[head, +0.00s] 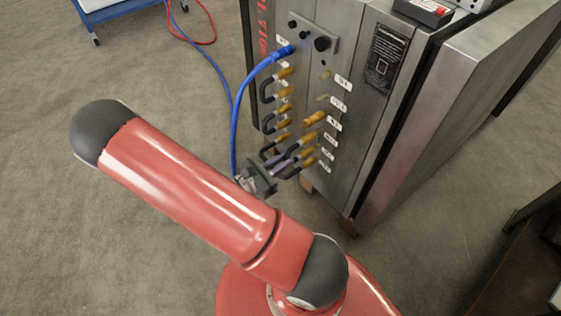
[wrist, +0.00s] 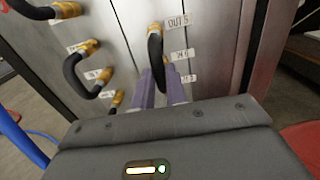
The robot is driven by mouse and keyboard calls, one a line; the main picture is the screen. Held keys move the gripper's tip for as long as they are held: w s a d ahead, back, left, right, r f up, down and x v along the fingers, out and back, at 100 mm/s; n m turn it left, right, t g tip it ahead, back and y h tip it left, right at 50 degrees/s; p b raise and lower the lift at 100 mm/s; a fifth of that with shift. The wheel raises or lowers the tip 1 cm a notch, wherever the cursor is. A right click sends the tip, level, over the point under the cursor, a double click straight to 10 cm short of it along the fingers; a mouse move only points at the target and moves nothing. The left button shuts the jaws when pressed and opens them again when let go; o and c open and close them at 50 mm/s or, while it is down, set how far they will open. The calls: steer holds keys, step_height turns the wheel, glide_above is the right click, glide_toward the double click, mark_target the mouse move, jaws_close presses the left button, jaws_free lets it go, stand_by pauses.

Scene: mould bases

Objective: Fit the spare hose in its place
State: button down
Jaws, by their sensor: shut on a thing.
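My gripper (wrist: 160,80) has purple fingers shut on a short, bent black hose (wrist: 155,50) in front of the mould's metal face. The hose's upper brass end (wrist: 156,28) is beside the OUT 5 label; I cannot tell whether it is seated. The lower end is hidden behind my fingers. In the head view my gripper (head: 286,164) is low at the panel, by the bottom fittings. The mould base (head: 350,110) carries two columns of labelled ports with brass fittings, several joined by black hose loops (head: 266,91). Two upper right ports (head: 324,76) show small fittings and no hose.
A blue hose (head: 238,100) runs from the panel's top left connector down past my gripper. A blue cart (head: 120,12) stands at the upper left with a red hose (head: 208,36) on the floor. Dark furniture (head: 535,235) is at the right edge. The floor at left is clear.

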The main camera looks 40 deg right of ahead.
steer(key=shift+d, duration=0.25)
steer(key=shift+d, duration=0.3)
steer(key=shift+d, duration=0.45)
stand_by(0.5)
steer(key=c, duration=1.3)
jaws_free()
steer(key=shift+c, duration=0.2)
steer(key=shift+o, duration=0.3)
steer(key=o, duration=0.3)
steer(key=shift+o, duration=0.2)
steer(key=a+p, duration=0.1)
steer(key=a, duration=0.6)
